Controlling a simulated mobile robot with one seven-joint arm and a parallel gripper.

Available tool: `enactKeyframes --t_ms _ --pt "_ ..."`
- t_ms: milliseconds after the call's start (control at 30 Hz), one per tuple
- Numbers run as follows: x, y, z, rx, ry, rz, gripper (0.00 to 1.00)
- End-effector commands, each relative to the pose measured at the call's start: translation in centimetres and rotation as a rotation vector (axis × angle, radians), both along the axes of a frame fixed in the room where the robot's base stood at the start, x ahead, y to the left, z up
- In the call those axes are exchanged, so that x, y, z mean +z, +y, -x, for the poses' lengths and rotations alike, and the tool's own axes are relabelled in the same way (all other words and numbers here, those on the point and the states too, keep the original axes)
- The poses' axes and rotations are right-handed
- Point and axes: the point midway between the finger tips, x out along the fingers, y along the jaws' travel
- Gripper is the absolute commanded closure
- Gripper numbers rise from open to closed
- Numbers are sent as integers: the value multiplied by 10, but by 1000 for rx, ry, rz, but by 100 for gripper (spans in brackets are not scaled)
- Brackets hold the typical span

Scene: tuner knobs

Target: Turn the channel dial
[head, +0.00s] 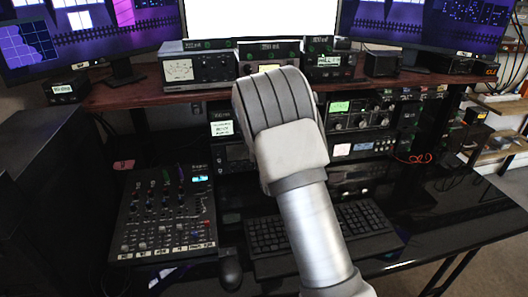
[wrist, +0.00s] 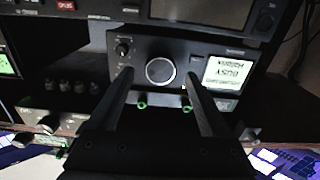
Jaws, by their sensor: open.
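In the wrist view a dark radio unit (wrist: 195,48) fills the upper middle, appearing upside down. A large round dial (wrist: 160,71) with a light rim sits on its face; I cannot read a label confirming it as the channel dial. A smaller knob (wrist: 122,48) is to its left and a lit display (wrist: 226,76) with inverted text to its right. My gripper (wrist: 158,76) is open and empty, with one finger on each side of the large dial in the picture. No contact is visible, and the depth gap is unclear. In the head view my arm hides the fingers and dial.
A wooden shelf (head: 128,92) carries several radio units below the monitors. A mixer (head: 165,215), a keyboard (head: 268,235) and a mouse (head: 230,272) lie on the dark desk. More equipment (head: 350,112) stands right of my arm. Small green rings (wrist: 142,106) show below the dial.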

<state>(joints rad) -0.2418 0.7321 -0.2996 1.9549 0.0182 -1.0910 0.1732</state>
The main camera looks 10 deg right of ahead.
Motion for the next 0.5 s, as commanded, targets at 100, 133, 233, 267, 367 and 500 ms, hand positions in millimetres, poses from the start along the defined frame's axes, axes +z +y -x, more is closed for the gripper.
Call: enactKeyframes --t_ms 100,133,233,267,367,500 --pt "0 0 20 0 2 -2 18" --pt "0 0 26 0 1 -2 18" --pt "0 0 45 0 2 -1 18" --pt "0 0 51 0 2 -1 18" --pt "0 0 70 0 2 -1 18" --pt "0 0 98 0 2 -1 18"
